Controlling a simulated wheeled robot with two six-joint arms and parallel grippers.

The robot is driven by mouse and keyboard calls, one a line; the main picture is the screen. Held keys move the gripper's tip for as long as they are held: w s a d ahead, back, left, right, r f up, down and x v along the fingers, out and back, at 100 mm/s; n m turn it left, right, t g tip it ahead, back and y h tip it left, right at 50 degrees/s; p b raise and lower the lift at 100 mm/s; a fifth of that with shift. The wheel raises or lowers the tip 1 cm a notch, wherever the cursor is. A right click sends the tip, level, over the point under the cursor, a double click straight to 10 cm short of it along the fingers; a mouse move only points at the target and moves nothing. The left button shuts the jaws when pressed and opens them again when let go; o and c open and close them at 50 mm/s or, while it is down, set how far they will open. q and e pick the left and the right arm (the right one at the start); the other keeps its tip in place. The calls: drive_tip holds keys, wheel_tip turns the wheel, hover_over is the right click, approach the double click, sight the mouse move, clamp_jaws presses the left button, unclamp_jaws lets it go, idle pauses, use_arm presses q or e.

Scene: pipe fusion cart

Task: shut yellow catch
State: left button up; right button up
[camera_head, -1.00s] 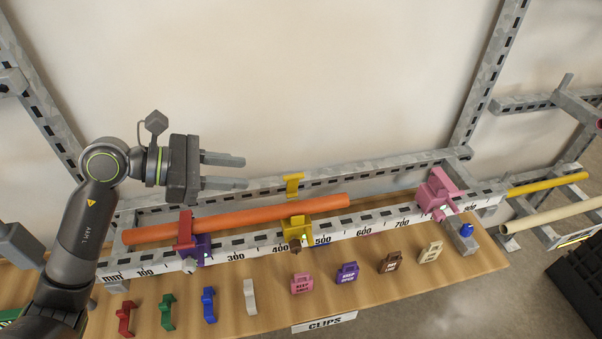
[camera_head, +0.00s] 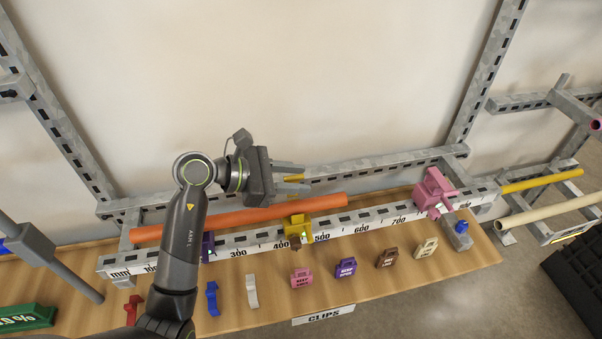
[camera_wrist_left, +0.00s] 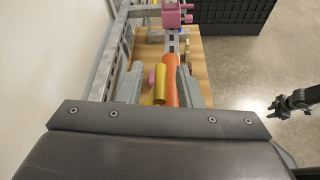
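The yellow catch (camera_head: 299,228) sits on the slotted rail near the 500 mark, by the orange pipe (camera_head: 245,216). Its yellow flap stands up behind the pipe, partly hidden by my left gripper (camera_head: 297,177). The left gripper is open, with its fingers pointing right along the rail and the yellow flap between or right beside them. In the left wrist view, the yellow part (camera_wrist_left: 160,88) lies between the two grey fingers, with a gap on each side.
A purple catch (camera_head: 208,246) is partly hidden by my left arm. A pink catch (camera_head: 433,193) stands further right on the rail (camera_head: 365,221). Several coloured clips lie on the wooden board (camera_head: 405,270) in front.

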use_arm(q)
drive_tip(key=shift+x, duration=0.85)
clamp_jaws()
